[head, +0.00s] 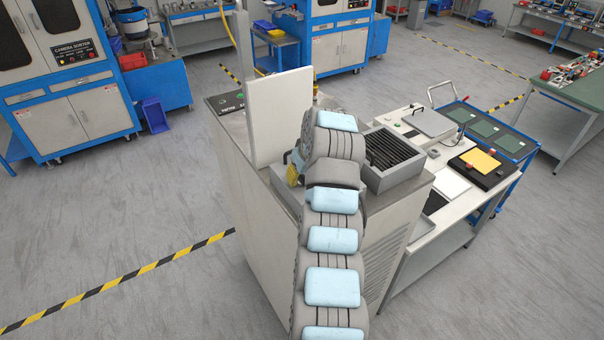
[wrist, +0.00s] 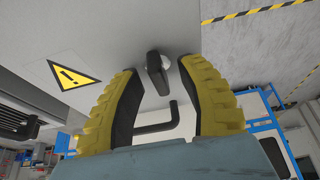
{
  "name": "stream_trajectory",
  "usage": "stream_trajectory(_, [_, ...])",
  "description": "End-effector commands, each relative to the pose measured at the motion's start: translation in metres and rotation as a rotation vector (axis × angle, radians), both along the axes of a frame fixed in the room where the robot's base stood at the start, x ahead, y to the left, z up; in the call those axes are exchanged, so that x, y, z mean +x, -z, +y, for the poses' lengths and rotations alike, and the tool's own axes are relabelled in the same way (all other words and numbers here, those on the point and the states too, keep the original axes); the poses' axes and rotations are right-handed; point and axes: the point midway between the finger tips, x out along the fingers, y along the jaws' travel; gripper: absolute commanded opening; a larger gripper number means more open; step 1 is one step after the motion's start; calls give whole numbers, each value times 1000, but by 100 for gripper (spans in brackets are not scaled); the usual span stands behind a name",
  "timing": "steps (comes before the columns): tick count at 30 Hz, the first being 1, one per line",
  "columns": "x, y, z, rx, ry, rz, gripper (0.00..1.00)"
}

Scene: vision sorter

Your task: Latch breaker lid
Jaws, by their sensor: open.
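In the wrist view, my gripper (wrist: 161,72) is open, with one yellow finger on each side. A black turn-latch (wrist: 155,70) on a round silver base shows between the fingertips; I cannot tell whether they touch it. The latch sits on a light grey panel (wrist: 115,35) with a yellow warning triangle, likely the breaker lid. A black bar handle (wrist: 160,124) shows lower between the fingers. In the head view, a pale upright panel (head: 278,115), perhaps the lid, stands on the machine cabinet. My arm hides most of my gripper there; only a yellow bit shows.
A grey box with a slotted black inside (head: 393,160) sits on the cabinet right of my arm. Beyond it is a bench with a yellow plate (head: 481,160) on a black unit. A blue trolley (head: 490,130) stands behind.

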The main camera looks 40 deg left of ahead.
Motion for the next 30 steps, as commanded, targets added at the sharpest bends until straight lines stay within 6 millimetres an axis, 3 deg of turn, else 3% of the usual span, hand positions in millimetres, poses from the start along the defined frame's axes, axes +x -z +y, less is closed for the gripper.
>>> stream_trajectory(5, [0, 0, 0, 0, 0, 0, 39])
stream_trajectory(10, [0, 0, 0, 0, 0, 0, 0])
stream_trajectory(30, [1, 2, -1, -1, -73, -2, 0])
